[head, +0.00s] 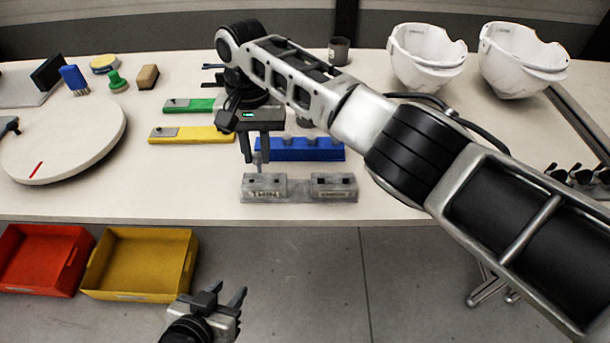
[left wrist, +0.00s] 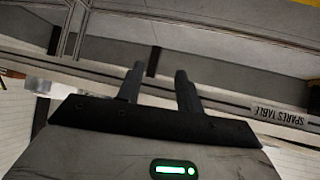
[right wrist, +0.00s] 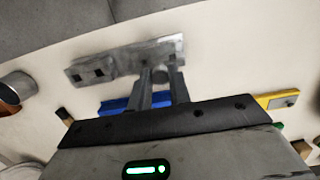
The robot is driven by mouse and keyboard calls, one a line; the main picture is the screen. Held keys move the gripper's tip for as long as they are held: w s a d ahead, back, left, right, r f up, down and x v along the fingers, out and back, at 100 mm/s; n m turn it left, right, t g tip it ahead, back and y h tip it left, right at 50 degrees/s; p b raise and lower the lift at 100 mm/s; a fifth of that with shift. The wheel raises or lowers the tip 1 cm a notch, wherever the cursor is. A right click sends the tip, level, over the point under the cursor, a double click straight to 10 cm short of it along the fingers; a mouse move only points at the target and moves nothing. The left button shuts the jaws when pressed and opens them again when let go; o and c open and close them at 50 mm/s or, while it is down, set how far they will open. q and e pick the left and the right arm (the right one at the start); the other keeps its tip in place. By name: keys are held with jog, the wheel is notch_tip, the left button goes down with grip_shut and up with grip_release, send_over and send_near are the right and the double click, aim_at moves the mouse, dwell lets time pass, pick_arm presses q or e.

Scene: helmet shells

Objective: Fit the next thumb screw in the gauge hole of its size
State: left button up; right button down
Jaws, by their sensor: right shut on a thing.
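The grey gauge (head: 300,198) lies near the table's front edge. It has two raised blocks with dark holes; the left block is marked THIN, and the right label is too small to read. The gauge also shows in the right wrist view (right wrist: 118,62). My right gripper (head: 259,152) points down above the left block, shut on a small grey thumb screw (right wrist: 160,77). Whether the screw's tip touches the block or a hole is hidden. My left gripper (head: 229,298) is open and empty, off the table's front.
Green (head: 200,106) and yellow (head: 205,135) bars lie left of the rack. A round white turntable (head: 75,140) is further left. White helmet shells (head: 425,55) stand at the back right. Red (head: 40,260) and yellow (head: 140,263) bins sit below the table's front edge.

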jog(key=d+p, duration=0.1)
jog(key=p, duration=0.1)
jog(key=d+p, duration=0.1)
jog(key=d, duration=0.1)
jog(key=shift+d+r+p, duration=0.2)
jog(key=shift+d+p, duration=0.1)
jog(key=shift+p, duration=0.05)
jog(key=d, duration=0.8)
jog(key=shift+d+f, duration=0.25)
jog(key=shift+f, duration=0.3)
jog(key=shift+f, duration=0.3)
jog(key=shift+f+b, duration=0.5)
jog(key=shift+f, duration=1.55)
dwell(1.8)
jog(key=c, duration=1.2)
grip_release()
